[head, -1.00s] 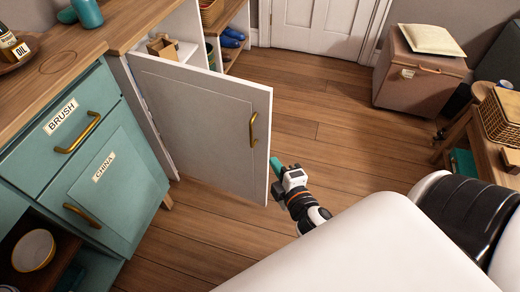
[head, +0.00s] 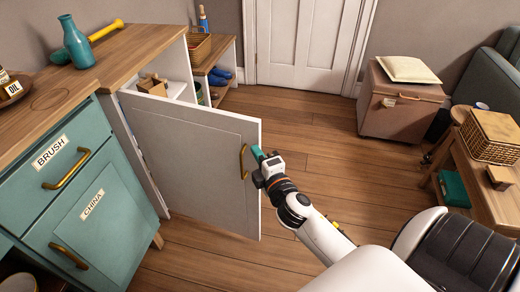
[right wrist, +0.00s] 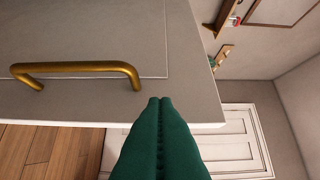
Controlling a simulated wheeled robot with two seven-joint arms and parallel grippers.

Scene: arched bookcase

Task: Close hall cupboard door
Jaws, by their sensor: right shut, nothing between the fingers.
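The cupboard door (head: 195,160) is pale grey with a brass handle (head: 243,161) and stands open, swung out from the cupboard. Its outer face and handle also show close up in the right wrist view (right wrist: 80,70). My right gripper (head: 258,155) is shut and empty, at the door's free edge just right of the handle. In the right wrist view its green fingers (right wrist: 160,105) are together and overlap the door's edge; whether they touch it I cannot tell. My left gripper is not in view.
A teal cabinet (head: 95,205) with drawers adjoins the cupboard on the left. Inside the open cupboard a small cardboard box (head: 152,86) shows. A pinkish chest (head: 400,105) and a wooden bench (head: 480,190) stand at right. The wooden floor between is clear.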

